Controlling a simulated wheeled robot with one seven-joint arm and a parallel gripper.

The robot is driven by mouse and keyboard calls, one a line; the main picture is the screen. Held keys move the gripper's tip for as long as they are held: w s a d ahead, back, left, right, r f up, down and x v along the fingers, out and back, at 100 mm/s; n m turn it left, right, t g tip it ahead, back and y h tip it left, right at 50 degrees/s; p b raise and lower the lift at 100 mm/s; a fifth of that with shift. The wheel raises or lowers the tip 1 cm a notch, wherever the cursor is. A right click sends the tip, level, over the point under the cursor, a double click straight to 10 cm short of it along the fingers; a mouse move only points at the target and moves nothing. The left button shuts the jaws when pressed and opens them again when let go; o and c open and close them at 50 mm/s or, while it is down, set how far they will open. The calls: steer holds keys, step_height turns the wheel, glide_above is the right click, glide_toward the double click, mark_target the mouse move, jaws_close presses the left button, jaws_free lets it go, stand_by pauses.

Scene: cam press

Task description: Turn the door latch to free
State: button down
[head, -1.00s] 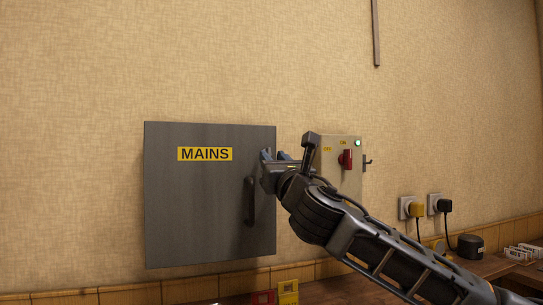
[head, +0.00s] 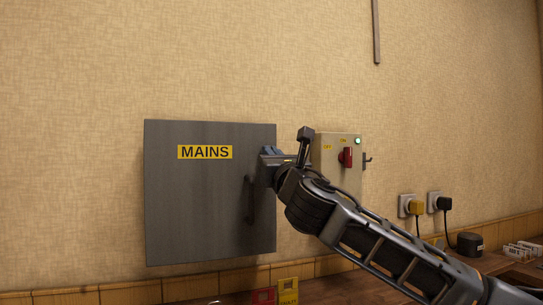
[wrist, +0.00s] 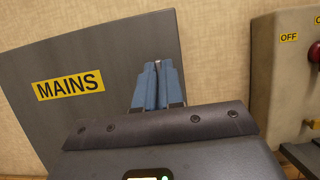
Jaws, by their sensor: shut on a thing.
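The grey metal cabinet door with a yellow MAINS label (head: 204,152) hangs on the wall at centre left. It also shows in the wrist view (wrist: 110,50), where it looks tilted. My gripper (head: 271,150) is at the door's upper right edge, above the dark door handle (head: 251,200). In the wrist view, its two blue fingers (wrist: 156,75) are close together, with a small dark piece of the latch (wrist: 156,65) between the tips. The fingers hide most of the latch, so I cannot tell its full angle.
A beige switch box (head: 326,158) with a red knob (head: 346,157) and a green light stands on the wall close right of my gripper. Two sockets with plugs (head: 416,207) are farther right. Yellow and red tags (head: 288,291) are below, at the bench.

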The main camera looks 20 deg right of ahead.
steer(key=shift+m, duration=0.5)
steer(key=shift+a+r+m+g+h+p, duration=0.1)
steer(key=shift+m+g+h+p, duration=0.9)
steer(key=shift+m, duration=2.25)
steer(key=shift+a+r+m+g+h+p, duration=0.1)
steer(key=shift+m+g+h+p, duration=0.85)
steer(key=shift+m, duration=2.25)
steer(key=shift+a+r+m+g+h+p, duration=0.1)
steer(key=shift+m+g+h+p, duration=0.45)
steer(key=shift+m+h+p, duration=1.75)
steer(key=shift+f+m+y+b, duration=0.1)
steer(key=shift+m+y+b, duration=0.65)
steer(key=shift+m+b, duration=0.35)
steer(key=c, duration=1.3)
jaws_free()
steer(key=shift+o, duration=0.2)
steer(key=shift+s, duration=0.15)
steer(key=b+v, duration=0.1)
steer(key=v, duration=0.6)
steer(key=shift+s, duration=0.25)
